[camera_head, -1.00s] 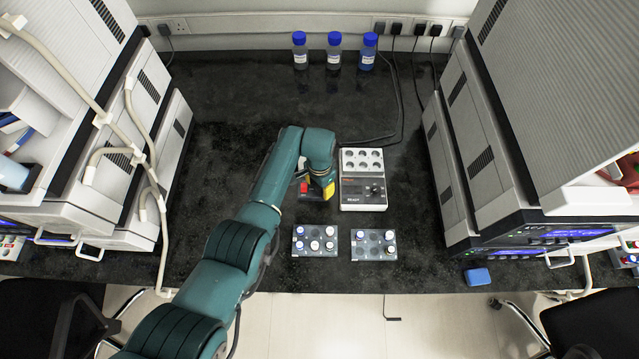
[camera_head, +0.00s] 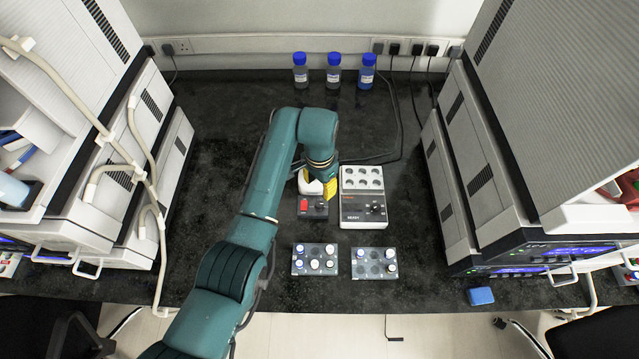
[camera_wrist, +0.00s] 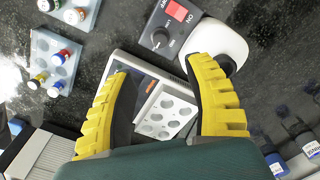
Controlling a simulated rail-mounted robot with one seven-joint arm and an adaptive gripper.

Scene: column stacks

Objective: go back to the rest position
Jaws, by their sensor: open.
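My gripper (camera_wrist: 160,100) shows in the wrist view with its two yellow ribbed fingers spread apart and nothing between them. In the head view my gripper (camera_head: 328,188) is partly hidden by my teal arm and hangs over the back of the small device with the red switch. In the wrist view the block with round wells (camera_wrist: 168,114) lies below the gap between the fingers, apart from them.
The grey heater device (camera_head: 363,208) stands right of the red-switch device (camera_head: 313,207). Two vial racks (camera_head: 315,259) (camera_head: 375,263) sit in front. Three blue-capped bottles (camera_head: 334,72) stand at the back. Large instruments flank both sides. The back left bench is clear.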

